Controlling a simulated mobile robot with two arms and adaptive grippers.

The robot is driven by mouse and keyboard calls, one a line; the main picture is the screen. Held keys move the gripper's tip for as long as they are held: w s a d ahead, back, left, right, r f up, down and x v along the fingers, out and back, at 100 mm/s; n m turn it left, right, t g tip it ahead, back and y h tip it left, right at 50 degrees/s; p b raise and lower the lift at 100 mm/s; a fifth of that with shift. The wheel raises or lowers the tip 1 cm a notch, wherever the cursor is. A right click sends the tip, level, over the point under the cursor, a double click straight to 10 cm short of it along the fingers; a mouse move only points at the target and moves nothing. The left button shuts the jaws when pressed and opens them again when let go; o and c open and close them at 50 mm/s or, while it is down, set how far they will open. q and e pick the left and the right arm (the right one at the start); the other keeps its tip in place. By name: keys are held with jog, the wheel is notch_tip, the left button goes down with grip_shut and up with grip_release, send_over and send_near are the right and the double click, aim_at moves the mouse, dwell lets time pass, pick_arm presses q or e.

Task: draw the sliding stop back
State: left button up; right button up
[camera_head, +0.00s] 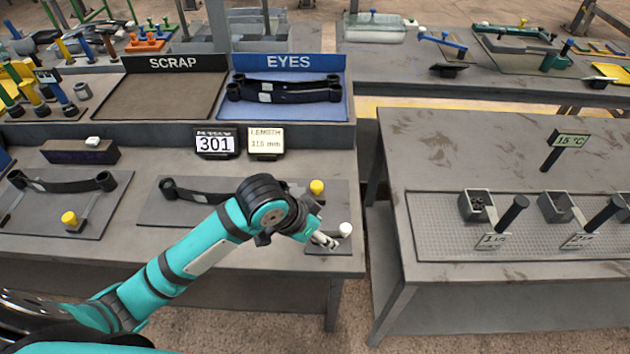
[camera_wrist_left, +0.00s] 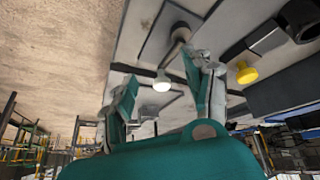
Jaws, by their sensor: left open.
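A white round knob (camera_head: 345,229), seemingly the sliding stop's handle, stands at the right end of the dark fixture plate (camera_head: 155,215) on the left bench. My left gripper (camera_head: 326,238) is low beside it, just to its left. In the left wrist view the white knob (camera_wrist_left: 162,84) appears between the two spread fingers of my left gripper (camera_wrist_left: 164,80); contact cannot be seen. A black leaf spring (camera_head: 195,193) lies on the plate, its right part hidden behind my arm. A yellow knob (camera_head: 317,187) stands behind the gripper. My right gripper is out of view.
A SCRAP bay (camera_head: 150,95) and a blue EYES bay (camera_head: 340,105) holding black springs stand behind. A display (camera_head: 215,143) reads 301. A second fixture (camera_head: 85,205) with a spring is at left. A separate bench (camera_head: 460,130) with small bins is right, across a gap.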

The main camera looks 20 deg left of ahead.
pick_arm(q)
jog(key=w+a+r, duration=0.3)
jog(key=w+r, duration=0.2)
jog(key=y, duration=0.2)
send_near(317, 185)
jog(key=shift+n+g, duration=0.3)
jog(key=x, duration=0.2)
jog(key=p+x, duration=0.1)
jog(key=x, duration=0.2)
jog(key=p+x, duration=0.1)
jog(key=x, duration=0.1)
jog(key=shift+w+f, duration=0.15)
jog(key=shift+w, duration=0.25)
jog(key=shift+w+d+f+p, duration=0.1)
jog(key=shift+f+p, duration=0.05)
jog(key=shift+f, duration=0.2)
jog(key=shift+w+f+p, duration=0.15)
jog(key=shift+f, duration=0.2)
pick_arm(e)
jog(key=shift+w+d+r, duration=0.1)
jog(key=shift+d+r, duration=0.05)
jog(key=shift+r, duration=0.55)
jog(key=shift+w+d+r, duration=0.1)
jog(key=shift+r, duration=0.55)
pick_arm(q)
jog(key=shift+c, duration=0.4)
grip_shut()
jog(key=shift+d, duration=0.1)
